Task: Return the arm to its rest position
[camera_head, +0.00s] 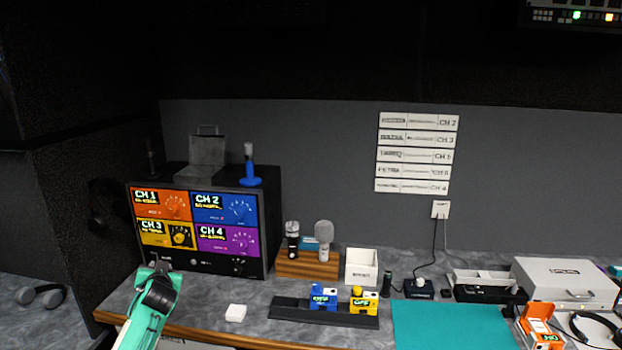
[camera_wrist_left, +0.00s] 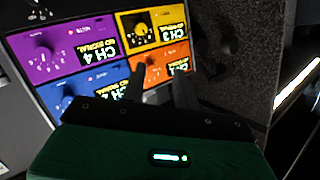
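My left arm comes in from the lower left in the head view, and its gripper (camera_head: 160,268) is in front of the lower left of the receiver box with its coloured channel panels (camera_head: 190,262). In the left wrist view the two dark fingers of that gripper (camera_wrist_left: 160,88) stand apart, with nothing seen held between them. Behind them the panels appear upside down, with the orange CH 1 panel (camera_wrist_left: 172,66) closest behind the fingers. I cannot tell whether the fingers touch the box. My right gripper is in neither view.
Headphones (camera_head: 42,295) lie at far left.

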